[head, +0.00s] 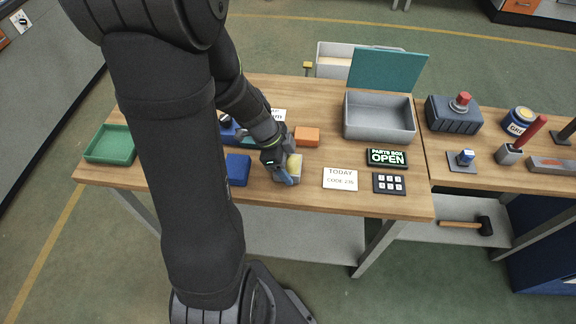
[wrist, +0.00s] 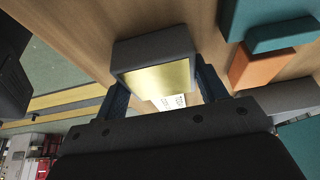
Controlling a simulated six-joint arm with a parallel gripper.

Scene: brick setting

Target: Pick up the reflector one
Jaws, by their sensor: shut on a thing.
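The reflector block (wrist: 160,79) is dark grey with a shiny yellow-gold face. In the wrist view it sits between the two blue fingers of my gripper (wrist: 163,88), which is shut on it. In the head view, my gripper (head: 287,172) is over the front middle of the wooden table, and the block's yellow face (head: 295,162) shows beside the fingers. My wrist partly hides the block there. I cannot tell whether it is touching the table.
A blue brick (head: 238,170) lies left of my gripper, an orange brick (head: 307,137) behind it. An open grey box (head: 379,130) with a teal lid stands at the back right. A green tray (head: 110,144) is at far left. Signs and a keypad (head: 389,183) lie to the right.

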